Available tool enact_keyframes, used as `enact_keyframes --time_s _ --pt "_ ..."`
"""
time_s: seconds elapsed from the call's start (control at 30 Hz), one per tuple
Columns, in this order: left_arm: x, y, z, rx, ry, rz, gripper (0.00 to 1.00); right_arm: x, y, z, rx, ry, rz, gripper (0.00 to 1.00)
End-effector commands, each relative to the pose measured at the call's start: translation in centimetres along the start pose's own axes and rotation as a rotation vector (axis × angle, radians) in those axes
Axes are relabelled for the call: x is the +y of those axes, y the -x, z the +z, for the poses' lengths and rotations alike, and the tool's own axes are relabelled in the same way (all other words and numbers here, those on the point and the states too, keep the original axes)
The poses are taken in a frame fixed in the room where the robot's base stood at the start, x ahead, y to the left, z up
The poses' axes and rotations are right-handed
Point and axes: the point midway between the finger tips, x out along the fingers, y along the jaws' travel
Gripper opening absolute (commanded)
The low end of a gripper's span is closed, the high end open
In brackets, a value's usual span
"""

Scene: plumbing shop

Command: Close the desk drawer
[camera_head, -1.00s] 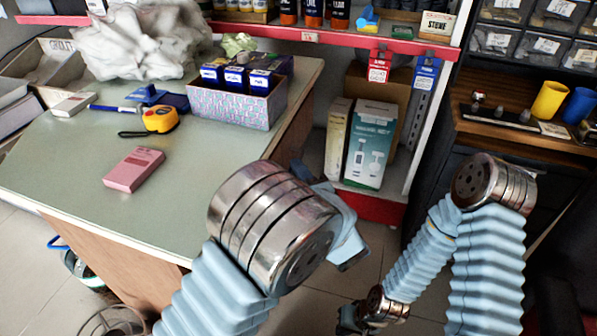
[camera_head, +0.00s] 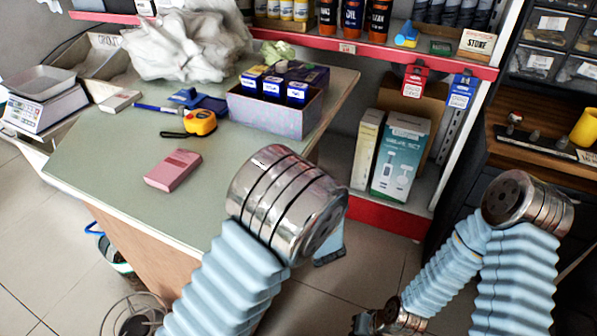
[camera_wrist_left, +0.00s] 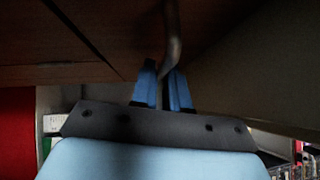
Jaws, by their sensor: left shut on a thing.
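In the left wrist view, the two blue fingers of my left gripper (camera_wrist_left: 162,84) are closed around a dark curved metal handle (camera_wrist_left: 173,35). The brown wooden surface (camera_wrist_left: 70,35) beside the handle, crossed by a dark seam, appears to be part of the desk or its drawer. The desk (camera_head: 110,180) has a pale green top and stands at the left in the head view. Its drawer front and my left fingers are hidden there behind my arm. How far the drawer is open cannot be told. My right gripper (camera_head: 362,322) is low at the bottom edge, small and dark.
On the desk are a pink box (camera_head: 173,170), a yellow tape measure (camera_head: 200,122) and a patterned box (camera_head: 270,112) with blue packs. A red-edged shelf (camera_head: 400,60) stands behind. A bucket (camera_head: 113,255) is on the floor at left. Floor shows between desk and shelf.

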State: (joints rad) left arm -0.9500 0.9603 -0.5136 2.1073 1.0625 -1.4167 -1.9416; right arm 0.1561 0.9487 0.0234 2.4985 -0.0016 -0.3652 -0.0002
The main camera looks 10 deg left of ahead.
Motion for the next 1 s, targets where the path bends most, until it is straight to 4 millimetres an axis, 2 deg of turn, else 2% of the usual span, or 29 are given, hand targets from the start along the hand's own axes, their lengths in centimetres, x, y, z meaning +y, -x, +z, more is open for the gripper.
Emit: enact_keyframes --time_s 0.07,0.1,0.23,0.5,0.63,0.77,1.0 --pt "0.0 -0.3 0.4 -0.011 -0.001 0.000 0.00 0.0 0.0 0.0 0.000 0.000 0.000 0.00" --pt "0.0 -0.3 0.4 -0.012 -0.001 0.000 0.16 0.0 0.0 0.0 0.000 0.000 0.000 0.00" --pt "0.0 -0.3 0.4 -0.011 -0.002 0.000 0.36 0.0 0.0 0.0 0.000 0.000 0.000 0.00" --pt "0.0 -0.2 0.2 -0.008 -0.001 0.000 0.36 0.0 0.0 0.0 0.000 0.000 0.000 0.00" --pt "0.1 0.7 0.1 -0.005 -0.001 0.001 0.36 0.1 -0.1 0.0 0.000 -0.001 0.001 0.00" --pt "0.1 3.2 0.1 -0.004 -0.003 0.000 0.36 0.1 -0.2 0.0 0.001 -0.001 0.001 0.00" --pt "0.1 9.1 0.1 -0.003 -0.002 0.000 0.36 0.3 -0.4 -0.1 0.002 -0.002 0.002 0.00"
